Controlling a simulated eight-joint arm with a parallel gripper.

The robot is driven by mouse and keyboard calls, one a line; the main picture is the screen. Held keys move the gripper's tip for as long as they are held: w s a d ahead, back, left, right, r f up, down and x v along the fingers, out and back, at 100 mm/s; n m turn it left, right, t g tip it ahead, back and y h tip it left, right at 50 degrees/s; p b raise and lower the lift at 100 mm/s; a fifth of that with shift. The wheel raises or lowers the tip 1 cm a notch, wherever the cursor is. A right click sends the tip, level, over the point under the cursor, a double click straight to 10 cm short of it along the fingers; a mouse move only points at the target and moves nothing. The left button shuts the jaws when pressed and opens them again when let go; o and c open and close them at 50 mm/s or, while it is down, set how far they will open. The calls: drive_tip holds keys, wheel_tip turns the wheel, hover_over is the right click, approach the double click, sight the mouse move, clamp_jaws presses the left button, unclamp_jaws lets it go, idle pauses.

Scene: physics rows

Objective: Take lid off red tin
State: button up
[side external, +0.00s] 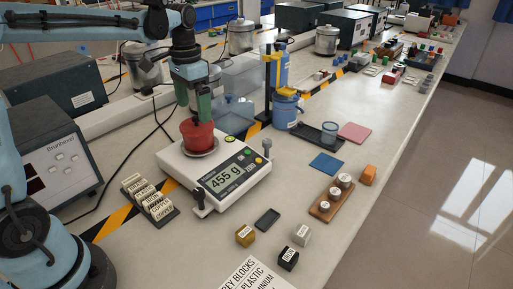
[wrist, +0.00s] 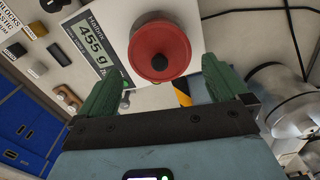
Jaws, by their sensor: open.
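The red tin (side external: 197,140) stands upright on the round pan of a white scale, which reads 455 g. In the wrist view the red tin (wrist: 143,36) shows from above as a round red top with a small dark knob (wrist: 160,62) near its middle. This top looks like the lid, seated on the tin; its seam cannot be made out. My gripper (side external: 194,106) points down just above the tin. In the wrist view my gripper (wrist: 165,68) has its green fingers wide apart, one to each side of the knob, with nothing held between them.
The scale (side external: 222,172) has a front knob and side posts. Label blocks (side external: 150,198) stand at its left. A clear bin (side external: 235,112) and a blue-yellow stand (side external: 275,90) are close behind and right. Small cubes (side external: 288,258) lie in front. Bench at front right is partly clear.

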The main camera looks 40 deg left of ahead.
sight(196, 117)
drive_tip(key=shift+w+d+f, duration=0.1)
drive_tip(key=shift+w+f, duration=0.05)
drive_tip(key=shift+f, duration=1.75)
drive_tip(key=c, duration=0.7)
drive_tip(key=shift+o, duration=0.2)
drive_tip(key=shift+r, duration=0.15)
